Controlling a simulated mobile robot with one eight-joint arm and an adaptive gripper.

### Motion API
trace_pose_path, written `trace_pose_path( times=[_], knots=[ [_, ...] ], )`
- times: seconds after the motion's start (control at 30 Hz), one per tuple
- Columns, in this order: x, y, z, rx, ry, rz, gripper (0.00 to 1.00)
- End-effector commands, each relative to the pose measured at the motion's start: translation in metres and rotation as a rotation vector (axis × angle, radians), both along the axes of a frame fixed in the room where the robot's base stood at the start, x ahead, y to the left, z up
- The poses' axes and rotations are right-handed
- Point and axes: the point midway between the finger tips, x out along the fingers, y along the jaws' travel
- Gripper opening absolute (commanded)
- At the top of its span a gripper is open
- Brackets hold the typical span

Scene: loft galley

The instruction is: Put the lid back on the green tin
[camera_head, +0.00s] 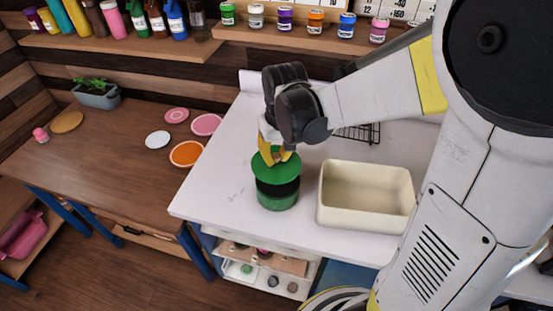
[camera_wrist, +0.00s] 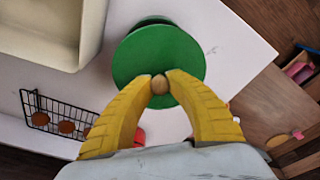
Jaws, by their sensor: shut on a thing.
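The green lid (camera_head: 274,167) is a round disc with a small wooden knob, which shows in the wrist view (camera_wrist: 160,84). My gripper (camera_wrist: 160,82) has its two yellow fingers closed on that knob from either side. The green tin (camera_head: 278,201) stands on the white counter directly below the lid, with a dark band between them. I cannot tell whether the lid touches the tin. In the wrist view a sliver of darker green (camera_wrist: 154,20) shows past the lid's far edge. The lid hides most of the tin there.
A cream bin (camera_head: 366,220) stands just right of the tin. A black wire rack (camera_head: 360,133) lies behind it. The white counter (camera_head: 220,195) is clear left of the tin. A wooden table (camera_head: 110,155) with plates adjoins at left. Shelves with jars run along the back wall.

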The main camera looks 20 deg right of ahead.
Motion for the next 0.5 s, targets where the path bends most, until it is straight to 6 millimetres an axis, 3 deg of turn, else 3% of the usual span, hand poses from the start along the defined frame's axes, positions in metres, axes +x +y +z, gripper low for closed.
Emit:
trace_pose_path(
  times=[0.27,0.5],
  knots=[
    [0.0,0.0,-0.005,0.0,0.0,-0.006,0.0],
    [0.0,0.0,-0.026,0.0,0.0,-0.006,0.0]
  ],
)
